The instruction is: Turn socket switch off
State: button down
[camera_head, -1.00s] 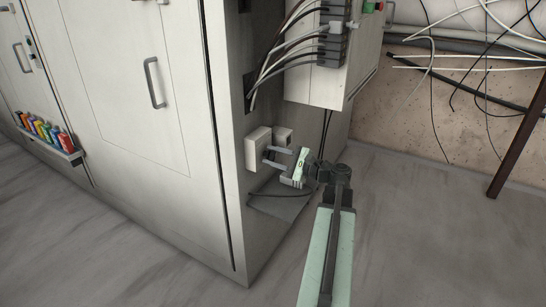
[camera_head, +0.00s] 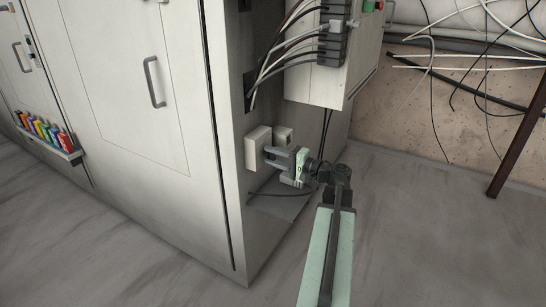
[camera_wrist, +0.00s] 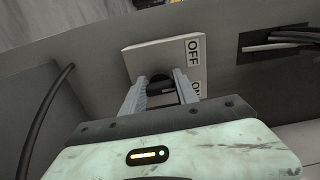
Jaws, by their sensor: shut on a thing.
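The socket switch is a pale square plate (camera_head: 257,148) on the side of the light cabinet, low down. In the wrist view its plate (camera_wrist: 140,58) carries an OFF label (camera_wrist: 194,49) and an ON label partly hidden by a finger. A dark round knob (camera_wrist: 161,84) stands out from the plate. My gripper (camera_wrist: 160,90) is shut on this knob, one finger on each side. In the head view my gripper (camera_head: 272,157) reaches left to the plate, and the knob is hidden there.
A wall box with cables (camera_head: 320,80) hangs above my arm. A black cable (camera_wrist: 45,120) runs left of my gripper in the wrist view. The floor in front is clear.

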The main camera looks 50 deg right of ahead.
jog(key=n, duration=0.3)
jog(key=shift+f+n, duration=0.15)
jog(key=shift+n, duration=2.05)
jog(key=c, duration=0.9)
grip_release()
jog(key=shift+c, duration=0.2)
jog(key=shift+s+d, duration=0.1)
jog(key=v, duration=0.7)
jog(key=shift+s, duration=0.3)
